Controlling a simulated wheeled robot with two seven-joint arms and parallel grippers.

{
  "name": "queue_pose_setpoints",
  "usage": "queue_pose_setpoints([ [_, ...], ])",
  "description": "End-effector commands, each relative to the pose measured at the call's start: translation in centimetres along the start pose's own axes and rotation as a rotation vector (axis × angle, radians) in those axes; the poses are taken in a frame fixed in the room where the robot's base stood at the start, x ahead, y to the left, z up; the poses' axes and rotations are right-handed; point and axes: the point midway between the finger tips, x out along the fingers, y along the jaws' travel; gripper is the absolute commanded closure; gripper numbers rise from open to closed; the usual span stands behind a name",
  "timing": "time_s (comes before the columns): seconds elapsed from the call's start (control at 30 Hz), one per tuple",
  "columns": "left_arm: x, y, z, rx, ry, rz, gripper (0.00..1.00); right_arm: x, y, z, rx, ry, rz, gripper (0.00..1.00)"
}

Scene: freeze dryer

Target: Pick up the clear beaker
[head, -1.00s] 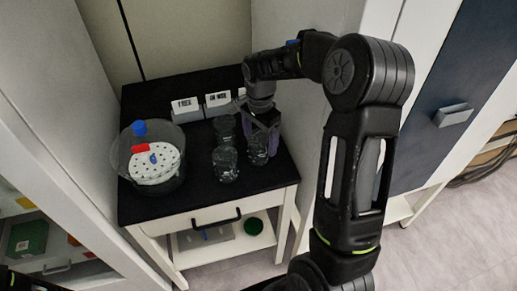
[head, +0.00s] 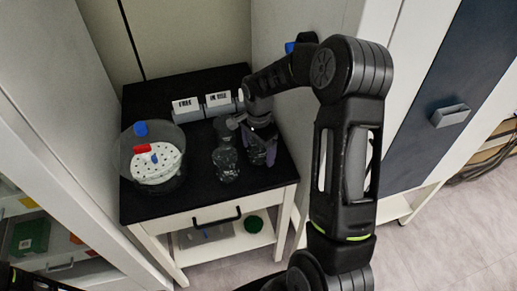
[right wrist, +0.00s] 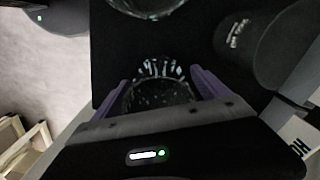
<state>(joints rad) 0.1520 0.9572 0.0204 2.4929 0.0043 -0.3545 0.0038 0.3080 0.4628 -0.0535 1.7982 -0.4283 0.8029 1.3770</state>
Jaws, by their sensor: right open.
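Clear beakers stand grouped on the black top of a small cabinet in the head view. One clear beaker (head: 227,162) stands at the front, left of my right gripper (head: 261,150). Another shows behind it, partly hidden by my wrist. In the right wrist view, a clear beaker (right wrist: 158,95) with white markings lies between the two purple fingers of my right gripper (right wrist: 160,84). The fingers are open, one on each side of it; contact cannot be told. A second glass rim (right wrist: 147,8) shows at the top edge. My left gripper is not in view.
A clear round vessel (head: 127,166) with a perforated white disc stands on the left of the cabinet top (head: 200,200). Two white label signs (head: 187,107) stand at the back. White panels rise close on both sides. The front of the top is clear.

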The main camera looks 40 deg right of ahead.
Motion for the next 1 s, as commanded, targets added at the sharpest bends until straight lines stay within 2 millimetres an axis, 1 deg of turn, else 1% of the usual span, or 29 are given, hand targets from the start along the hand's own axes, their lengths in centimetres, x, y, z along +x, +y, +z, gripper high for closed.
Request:
queue_pose_setpoints([
  [0.2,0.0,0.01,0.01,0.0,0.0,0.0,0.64,-0.03,-0.01,-0.01,0.0,0.0,0.0,0.16],
  [1.0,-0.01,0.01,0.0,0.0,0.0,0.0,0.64,-0.03,-0.01,0.0,0.0,0.0,0.0,0.81],
])
